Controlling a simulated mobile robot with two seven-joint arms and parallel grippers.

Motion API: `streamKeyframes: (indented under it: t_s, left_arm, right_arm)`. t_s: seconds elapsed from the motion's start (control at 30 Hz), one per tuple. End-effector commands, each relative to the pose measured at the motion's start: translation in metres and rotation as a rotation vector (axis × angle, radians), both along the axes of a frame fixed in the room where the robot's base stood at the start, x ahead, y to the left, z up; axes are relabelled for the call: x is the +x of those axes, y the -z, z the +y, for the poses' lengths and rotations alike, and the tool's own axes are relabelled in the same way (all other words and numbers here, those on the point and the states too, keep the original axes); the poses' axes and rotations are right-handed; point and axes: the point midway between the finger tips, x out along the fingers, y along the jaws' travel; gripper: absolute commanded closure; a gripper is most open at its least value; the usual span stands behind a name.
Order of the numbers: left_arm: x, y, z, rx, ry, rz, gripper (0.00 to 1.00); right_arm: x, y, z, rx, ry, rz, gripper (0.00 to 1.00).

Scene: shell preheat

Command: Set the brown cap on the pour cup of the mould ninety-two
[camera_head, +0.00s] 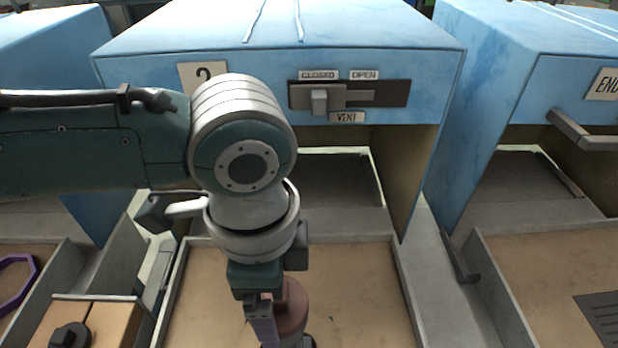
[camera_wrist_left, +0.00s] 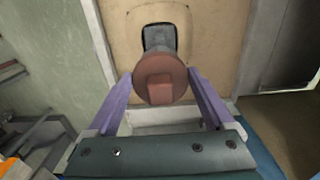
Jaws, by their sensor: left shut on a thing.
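The brown cap (camera_wrist_left: 160,70) is a round disc with a square knob, held between the purple fingers of my left gripper (camera_wrist_left: 160,72). In the head view the cap (camera_head: 292,308) shows partly behind my left gripper (camera_head: 266,330), low in the middle. Beyond the cap in the left wrist view is a dark grey cup-like piece (camera_wrist_left: 160,36) on a tan surface. The cap hides part of it, and I cannot tell whether the two touch. No number ninety-two is readable. My right gripper is not in view.
A blue oven (camera_head: 280,60) with a plate marked 2 and a vent slider (camera_head: 320,98) stands behind. A tan-floored tray (camera_head: 360,285) lies before it. At left are a tan block with a dark knob (camera_head: 70,336) and a purple ring (camera_head: 18,282). Another oven (camera_head: 540,70) stands right.

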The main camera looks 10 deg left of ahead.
Motion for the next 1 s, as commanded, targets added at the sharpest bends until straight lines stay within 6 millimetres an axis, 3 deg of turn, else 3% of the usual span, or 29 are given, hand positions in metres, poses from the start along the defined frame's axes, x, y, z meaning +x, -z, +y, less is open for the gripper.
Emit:
streamKeyframes:
  t_s: [0.23,0.27,0.33,0.67,1.0]
  left_arm:
    - [0.0,0.0,0.0,0.0,0.0,0.0,0.68]
    - [0.0,0.0,0.0,-0.001,0.0,0.0,0.1]
    - [0.0,0.0,0.0,-0.001,0.0,0.0,0.02]
    - [0.0,-0.005,-0.001,-0.003,0.001,-0.002,0.0]
    - [0.0,-0.067,-0.001,-0.002,0.001,-0.003,0.0]
  right_arm:
    - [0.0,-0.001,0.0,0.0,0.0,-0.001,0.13]
    - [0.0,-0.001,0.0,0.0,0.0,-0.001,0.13]
    - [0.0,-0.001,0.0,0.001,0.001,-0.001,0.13]
    - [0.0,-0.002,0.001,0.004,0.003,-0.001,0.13]
    - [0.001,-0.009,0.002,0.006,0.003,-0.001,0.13]
